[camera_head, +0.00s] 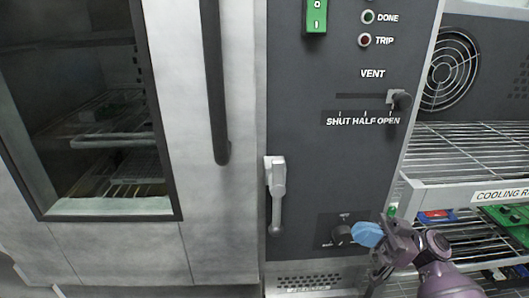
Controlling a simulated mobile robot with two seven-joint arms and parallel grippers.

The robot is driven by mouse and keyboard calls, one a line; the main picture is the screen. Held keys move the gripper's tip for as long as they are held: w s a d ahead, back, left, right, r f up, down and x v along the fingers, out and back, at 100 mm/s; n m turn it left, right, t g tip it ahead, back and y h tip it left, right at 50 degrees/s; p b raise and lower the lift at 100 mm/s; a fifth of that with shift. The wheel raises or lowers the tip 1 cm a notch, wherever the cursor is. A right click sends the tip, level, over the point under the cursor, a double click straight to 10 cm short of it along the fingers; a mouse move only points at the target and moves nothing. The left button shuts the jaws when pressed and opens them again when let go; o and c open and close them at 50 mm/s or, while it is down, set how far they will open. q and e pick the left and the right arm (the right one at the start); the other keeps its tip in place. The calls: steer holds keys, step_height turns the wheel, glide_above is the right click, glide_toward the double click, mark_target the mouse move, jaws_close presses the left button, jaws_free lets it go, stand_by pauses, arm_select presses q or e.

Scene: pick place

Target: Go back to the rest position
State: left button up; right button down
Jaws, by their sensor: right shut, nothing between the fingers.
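My right gripper (367,236) is at the lower right, in front of the oven's dark control panel (315,160). Its light blue tip is close to a dark rotary knob (342,235) low on the panel and partly overlaps that area. I cannot tell whether it touches the knob. The gripper is shut and holds nothing. My purple arm comes in from the bottom right. My left gripper is not in view.
The oven door (100,130) with its window and long dark handle (214,90) is at the left. A grey lever (276,190) and a vent slider (400,99) stick out from the panel. A wire cooling rack (465,150) with green and red items below stands at the right.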

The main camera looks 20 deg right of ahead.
steer(key=s+a+f+m+t+h+p, duration=0.1)
steer(key=s+f+m+t+h+p, duration=0.2)
steer(key=f+m+h, duration=0.4)
steer(key=s+a+f+m+h+p, duration=0.1)
steer(key=s+f+m+h+p, duration=0.3)
steer(key=f+h, duration=0.4)
arm_select(q)
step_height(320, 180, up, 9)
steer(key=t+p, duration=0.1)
steer(key=p, duration=0.2)
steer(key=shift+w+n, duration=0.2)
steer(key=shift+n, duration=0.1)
arm_select(e)
steer(key=s+a+f+m+t+h, duration=0.1)
steer(key=s+h, duration=0.4)
steer(key=s, duration=1.1)
steer(key=shift+a+f+m+t+h, duration=0.3)
steer(key=shift+f+m+h, duration=0.1)
steer(key=shift+f+m, duration=0.1)
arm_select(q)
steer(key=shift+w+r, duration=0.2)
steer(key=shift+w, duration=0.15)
